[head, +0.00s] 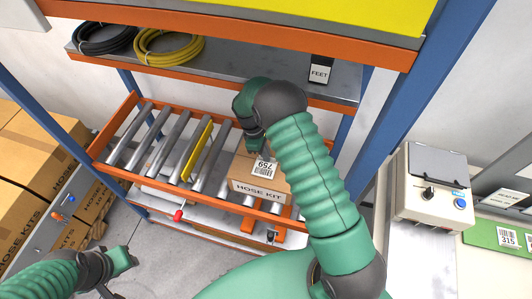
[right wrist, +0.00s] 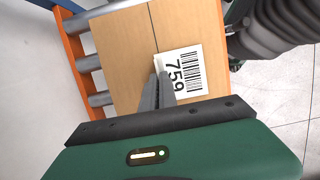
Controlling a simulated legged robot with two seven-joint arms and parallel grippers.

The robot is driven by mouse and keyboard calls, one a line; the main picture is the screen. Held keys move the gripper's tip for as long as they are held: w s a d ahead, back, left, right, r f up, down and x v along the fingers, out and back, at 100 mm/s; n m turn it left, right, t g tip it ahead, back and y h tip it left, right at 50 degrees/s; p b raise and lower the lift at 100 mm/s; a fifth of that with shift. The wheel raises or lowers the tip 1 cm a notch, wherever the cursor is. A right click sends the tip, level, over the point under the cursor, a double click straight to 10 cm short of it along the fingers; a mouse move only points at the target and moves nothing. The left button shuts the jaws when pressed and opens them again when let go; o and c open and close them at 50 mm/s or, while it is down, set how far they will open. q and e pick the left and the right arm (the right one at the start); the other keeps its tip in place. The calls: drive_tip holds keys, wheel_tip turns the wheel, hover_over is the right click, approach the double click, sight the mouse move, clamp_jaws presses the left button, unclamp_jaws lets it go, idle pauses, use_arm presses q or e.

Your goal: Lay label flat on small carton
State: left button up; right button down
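The small carton (head: 243,173) is a brown box marked HOSE KIT on its front, sitting on the roller conveyor; its taped top fills the middle of the right wrist view (right wrist: 120,60). The white label (head: 264,169), printed 759 with a barcode, is over the carton top near its front edge. It also shows in the right wrist view (right wrist: 188,72). My right gripper (right wrist: 163,82) has its fingers close together at one edge of the label and appears shut on it. Whether the label touches the carton all over is unclear. My left gripper (head: 122,262) is low at left, away from the carton; its fingers are unclear.
The conveyor has an orange frame (head: 127,108) and a yellow bar (head: 197,150) left of the carton. A shelf above holds coiled hoses (head: 168,46) and a FEET holder (head: 320,72). A control box (head: 432,190) stands right; large cartons (head: 40,145) stand left.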

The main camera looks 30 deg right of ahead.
drive_tip(key=c, duration=1.7)
unclamp_jaws()
drive_tip(key=shift+w+f, duration=0.1)
drive_tip(key=shift+w, duration=0.05)
